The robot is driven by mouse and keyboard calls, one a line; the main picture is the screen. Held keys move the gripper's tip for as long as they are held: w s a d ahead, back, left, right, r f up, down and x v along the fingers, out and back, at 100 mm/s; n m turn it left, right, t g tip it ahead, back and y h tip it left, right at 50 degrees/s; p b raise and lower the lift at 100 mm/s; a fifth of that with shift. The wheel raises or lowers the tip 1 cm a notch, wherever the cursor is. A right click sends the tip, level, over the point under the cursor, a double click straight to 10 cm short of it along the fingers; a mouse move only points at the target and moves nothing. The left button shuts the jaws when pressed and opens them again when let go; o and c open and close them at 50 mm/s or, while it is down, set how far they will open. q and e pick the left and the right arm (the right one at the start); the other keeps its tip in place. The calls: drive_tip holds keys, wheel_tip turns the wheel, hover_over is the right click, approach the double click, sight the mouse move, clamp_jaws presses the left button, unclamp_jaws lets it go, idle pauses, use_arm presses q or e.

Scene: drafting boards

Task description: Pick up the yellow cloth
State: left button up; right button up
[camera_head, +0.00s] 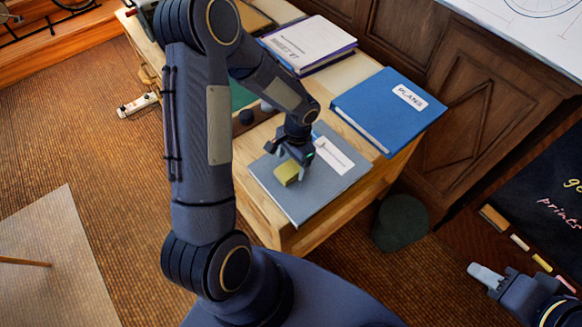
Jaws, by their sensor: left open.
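The yellow cloth (286,173) is a small folded block on the grey folder (319,193), which lies on the wooden table. My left gripper (289,158) is open and points down just above and around the far side of the cloth. Its fingers partly overlap the cloth in this view, and I cannot tell whether they touch it. My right gripper (485,275) is at the lower right, away from the table. Its finger opening cannot be made out.
A blue binder labelled PLANS (375,108) and a white-topped stack (310,42) lie on the table. A dark green bin (400,222) stands on the floor beside it. A blackboard with chalk (545,215) is at the right.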

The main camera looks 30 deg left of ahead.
use_arm(q)
drive_tip(key=shift+s+f, duration=0.1)
drive_tip(key=shift+f, duration=0.8)
drive_tip(key=shift+c, duration=0.3)
drive_tip(key=c, duration=1)
drive_tip(key=shift+r, duration=0.45)
wheel_tip(320, 180, up, 3)
drive_tip(key=shift+f, duration=0.2)
drive_tip(key=s+d+r+b, duration=0.1)
drive_tip(key=s+d+r, duration=0.1)
drive_tip(key=d+r, duration=0.2)
drive_tip(key=s+d+r+b, duration=0.2)
drive_tip(key=d+r, duration=0.3)
drive_tip(key=d, duration=0.4)
drive_tip(key=shift+s+r, duration=0.3)
drive_tip(key=shift+s, duration=0.45)
